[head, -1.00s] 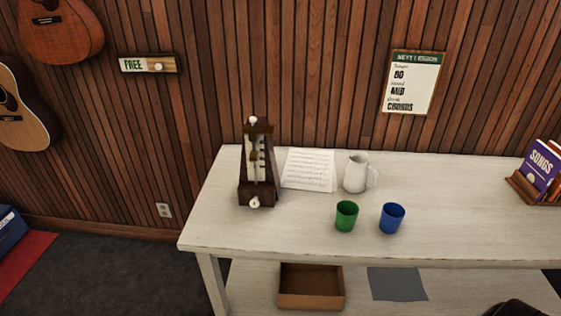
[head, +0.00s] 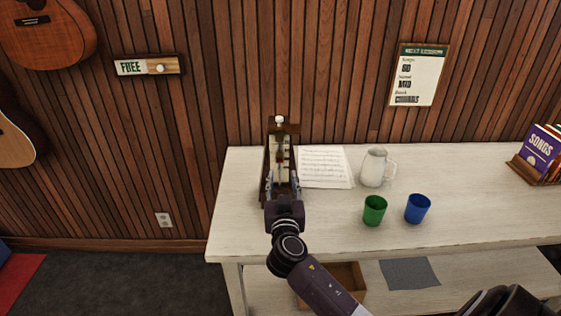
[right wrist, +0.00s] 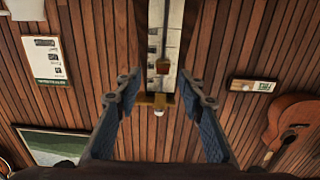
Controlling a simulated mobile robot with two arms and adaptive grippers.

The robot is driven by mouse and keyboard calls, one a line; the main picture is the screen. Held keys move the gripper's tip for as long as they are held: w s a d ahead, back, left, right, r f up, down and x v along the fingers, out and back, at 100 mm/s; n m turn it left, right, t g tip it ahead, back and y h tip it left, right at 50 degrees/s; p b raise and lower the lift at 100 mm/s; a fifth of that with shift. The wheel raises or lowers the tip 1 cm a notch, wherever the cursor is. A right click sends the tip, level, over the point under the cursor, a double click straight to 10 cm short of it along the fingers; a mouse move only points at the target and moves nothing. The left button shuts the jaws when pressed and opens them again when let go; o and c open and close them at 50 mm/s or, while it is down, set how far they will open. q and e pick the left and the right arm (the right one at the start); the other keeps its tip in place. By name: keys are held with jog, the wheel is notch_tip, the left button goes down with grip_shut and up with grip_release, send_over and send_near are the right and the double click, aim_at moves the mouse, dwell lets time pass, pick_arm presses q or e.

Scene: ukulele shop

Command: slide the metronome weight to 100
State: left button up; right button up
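The metronome (head: 267,160) stands upright at the left end of the white table, a dark wooden case with a pale scale face. Its small dark weight shows on the rod in the right wrist view (right wrist: 162,66); the number it sits at is too small to read. My right gripper (head: 283,184) is in front of the lower face and hides part of it. Its blue-padded fingers are open and apart in the right wrist view (right wrist: 163,88), with the metronome's face between them in the picture and nothing held.
Sheet music (head: 325,166) lies right of the metronome. A white pitcher (head: 373,168), green cup (head: 374,210) and blue cup (head: 417,208) stand farther right on the table (head: 470,200). A songbook rack (head: 535,172) is at the right end. A lesson board (head: 418,75) hangs behind.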

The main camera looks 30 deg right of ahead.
aim_at(280, 160)
jog(key=x, duration=0.2)
jog(key=p+x, duration=0.1)
jog(key=x, duration=0.1)
jog(key=r+p+x, duration=0.1)
jog(key=x, duration=0.1)
jog(key=shift+w+r, duration=0.1)
jog(key=shift+w, duration=0.25)
jog(key=shift+x, duration=0.8)
pick_arm(q)
jog(key=shift+w+a+r, duration=0.15)
jog(key=shift+a+r, duration=0.1)
jog(key=shift+r, duration=0.3)
jog(key=shift+w+a+r, duration=0.15)
jog(key=shift+a+r, duration=0.1)
jog(key=shift+r, duration=0.3)
pick_arm(e)
grip_shut()
